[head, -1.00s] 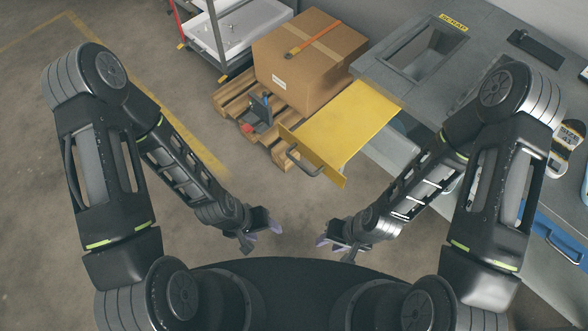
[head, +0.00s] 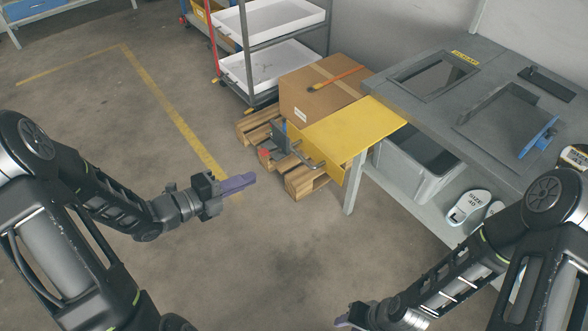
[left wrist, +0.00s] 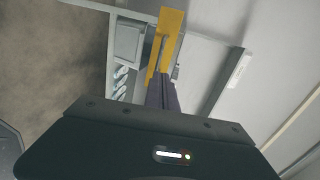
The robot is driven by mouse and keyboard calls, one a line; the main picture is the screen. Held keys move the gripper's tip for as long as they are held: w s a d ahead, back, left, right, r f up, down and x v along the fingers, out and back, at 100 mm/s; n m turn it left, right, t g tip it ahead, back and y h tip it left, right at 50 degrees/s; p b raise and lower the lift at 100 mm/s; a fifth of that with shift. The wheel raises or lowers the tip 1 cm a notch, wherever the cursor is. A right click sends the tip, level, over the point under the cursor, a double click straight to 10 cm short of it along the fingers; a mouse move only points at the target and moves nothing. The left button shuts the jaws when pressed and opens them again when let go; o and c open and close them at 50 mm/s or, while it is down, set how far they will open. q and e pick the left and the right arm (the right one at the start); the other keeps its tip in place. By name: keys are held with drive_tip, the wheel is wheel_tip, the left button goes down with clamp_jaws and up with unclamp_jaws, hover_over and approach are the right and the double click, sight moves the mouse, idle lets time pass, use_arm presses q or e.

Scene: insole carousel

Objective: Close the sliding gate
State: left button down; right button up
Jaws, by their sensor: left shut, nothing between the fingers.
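The sliding gate is a yellow plate (head: 352,128) standing out from the left side of the grey workbench. Its front lip carries a dark bar handle (head: 308,155). The scrap opening (head: 436,76) in the bench top is beside it, uncovered. My left gripper (head: 238,183) is shut and empty, left of the handle and apart from it, its purple fingers pointing toward the gate. In the left wrist view the yellow gate (left wrist: 170,30) shows beyond the fingers (left wrist: 161,92). My right gripper (head: 345,320) is at the bottom edge, partly cut off; its jaw state is unclear.
A cardboard box (head: 308,92) on a wooden pallet (head: 305,180) stands behind and below the gate. A grey bin (head: 415,165) and shoe soles (head: 467,206) are on the lower shelf. A white-tray rack (head: 275,62) is behind. Floor left of the gate is clear.

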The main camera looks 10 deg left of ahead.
use_arm(q)
drive_tip(key=shift+d, duration=0.1)
idle(0.3)
drive_tip(key=p, duration=0.2)
approach(300, 158)
drive_tip(key=x, duration=0.7)
drive_tip(key=shift+f, duration=0.1)
